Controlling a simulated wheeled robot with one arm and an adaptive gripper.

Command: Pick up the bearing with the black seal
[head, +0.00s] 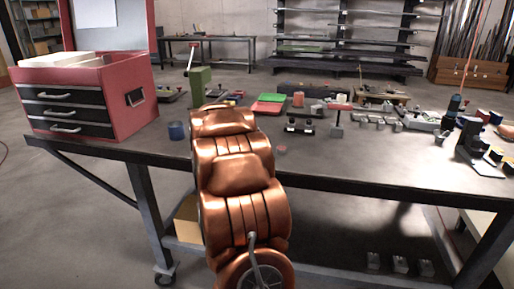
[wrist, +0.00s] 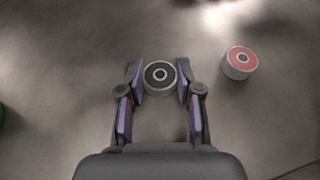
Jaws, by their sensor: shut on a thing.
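The bearing with the black seal (wrist: 148,75) shows in the wrist view as a silver ring with a black face and a small hole. It sits between the fingertips of my gripper (wrist: 160,84), which is shut on it with a pad against each side. A second bearing, with a red seal (wrist: 239,62), stands on the tabletop to the right, apart from my gripper. In the head view my copper-coloured arm hides the gripper and the black-sealed bearing. I cannot tell whether the held bearing touches the table.
The front right of the bench is clear.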

